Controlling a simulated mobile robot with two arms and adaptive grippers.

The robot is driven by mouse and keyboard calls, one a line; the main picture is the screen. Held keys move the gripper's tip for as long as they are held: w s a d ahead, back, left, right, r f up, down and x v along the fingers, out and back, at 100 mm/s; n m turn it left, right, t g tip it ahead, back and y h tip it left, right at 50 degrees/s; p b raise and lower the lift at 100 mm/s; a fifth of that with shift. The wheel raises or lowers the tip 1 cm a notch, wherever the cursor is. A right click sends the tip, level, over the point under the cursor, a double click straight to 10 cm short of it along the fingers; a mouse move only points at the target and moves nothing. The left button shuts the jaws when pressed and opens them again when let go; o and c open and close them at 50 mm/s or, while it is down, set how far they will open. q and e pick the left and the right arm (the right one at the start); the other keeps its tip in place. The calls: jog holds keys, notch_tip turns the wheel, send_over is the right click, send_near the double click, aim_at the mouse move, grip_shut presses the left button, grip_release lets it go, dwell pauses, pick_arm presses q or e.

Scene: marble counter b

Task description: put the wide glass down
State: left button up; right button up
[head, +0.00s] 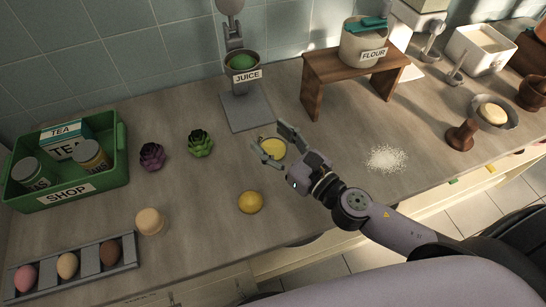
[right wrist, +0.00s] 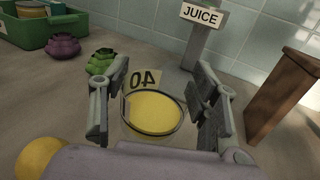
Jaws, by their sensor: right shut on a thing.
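The wide glass (head: 272,148) holds yellow liquid and sits between the fingers of my right gripper (head: 272,142). In the right wrist view the glass (right wrist: 153,112) shows its round rim and yellow content, with a finger on each side. A pale tag marked 40 (right wrist: 141,79) shows at its far side. My right gripper is shut on the glass, which looks upright. I cannot tell whether its base touches the counter (head: 225,240); the base is hidden. My left gripper is not in view.
A juice stand (head: 246,108) is behind the glass, a wooden stand (head: 312,92) to the right. Two succulents (head: 200,143) (head: 152,156) and a green crate (head: 122,170) are left. A lemon (head: 250,202) lies in front. White powder (head: 387,158) lies right.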

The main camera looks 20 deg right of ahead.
aim_at(264, 144)
jog(key=shift+f+b, duration=1.3)
jog(key=shift+f, duration=1.25)
jog(key=shift+f, duration=0.15)
jog(key=o, duration=1.3)
jog(key=shift+r, duration=0.3)
jog(key=b+v, duration=0.2)
jog(key=v, duration=0.1)
jog(key=b+v, duration=0.2)
jog(key=v, duration=0.1)
jog(key=b+v, duration=0.2)
jog(key=v, duration=0.1)
jog(key=shift+s+d+f, duration=0.15)
jog(key=shift+s+f, duration=0.2)
jog(key=shift+f, duration=0.05)
jog(key=shift+r+b+v, duration=0.25)
jog(key=shift+b+v, duration=0.45)
jog(key=shift+v, duration=0.4)
